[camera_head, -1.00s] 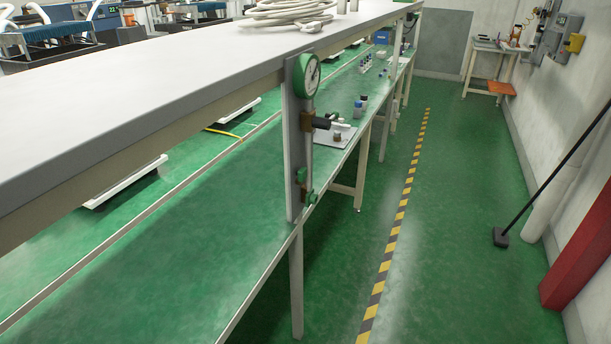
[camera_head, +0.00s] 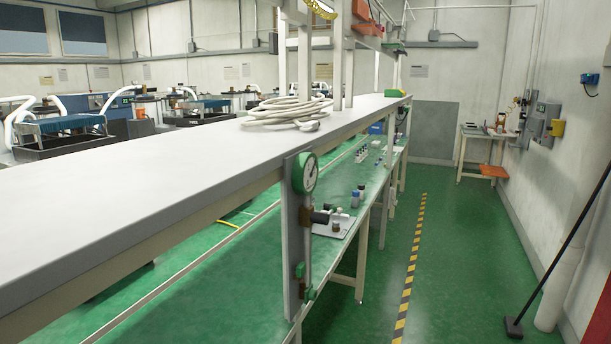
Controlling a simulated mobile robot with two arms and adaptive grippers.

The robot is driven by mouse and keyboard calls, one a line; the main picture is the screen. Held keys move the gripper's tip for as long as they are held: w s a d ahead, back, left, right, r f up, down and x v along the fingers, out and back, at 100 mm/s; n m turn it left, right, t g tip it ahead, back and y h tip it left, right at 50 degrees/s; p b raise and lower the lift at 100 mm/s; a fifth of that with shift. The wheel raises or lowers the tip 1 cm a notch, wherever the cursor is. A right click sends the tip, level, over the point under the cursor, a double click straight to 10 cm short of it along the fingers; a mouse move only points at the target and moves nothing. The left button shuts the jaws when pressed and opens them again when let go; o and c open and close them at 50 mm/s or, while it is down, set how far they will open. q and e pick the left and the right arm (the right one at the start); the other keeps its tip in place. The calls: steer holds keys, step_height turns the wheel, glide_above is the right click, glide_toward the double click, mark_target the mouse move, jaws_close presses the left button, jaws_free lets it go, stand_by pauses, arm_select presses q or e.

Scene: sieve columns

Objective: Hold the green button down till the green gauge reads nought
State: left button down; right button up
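The green gauge (camera_head: 305,173) is a round dial with a green rim and white face. It sits at the top of a grey upright plate (camera_head: 291,240) on the end of the workbench's side. Its needle is too small to read. A black knob (camera_head: 319,217) on a brown fitting sticks out below it. Lower on the same plate are small green parts (camera_head: 306,292); I cannot tell for certain whether one is the green button. Neither of my grippers shows in the view.
A long bench (camera_head: 150,195) with a white top and green lower shelf runs along the left. A coiled hose (camera_head: 287,111) lies on it. The aisle by the yellow-black floor stripe (camera_head: 411,265) is clear. A black pole (camera_head: 557,255) leans at the right wall.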

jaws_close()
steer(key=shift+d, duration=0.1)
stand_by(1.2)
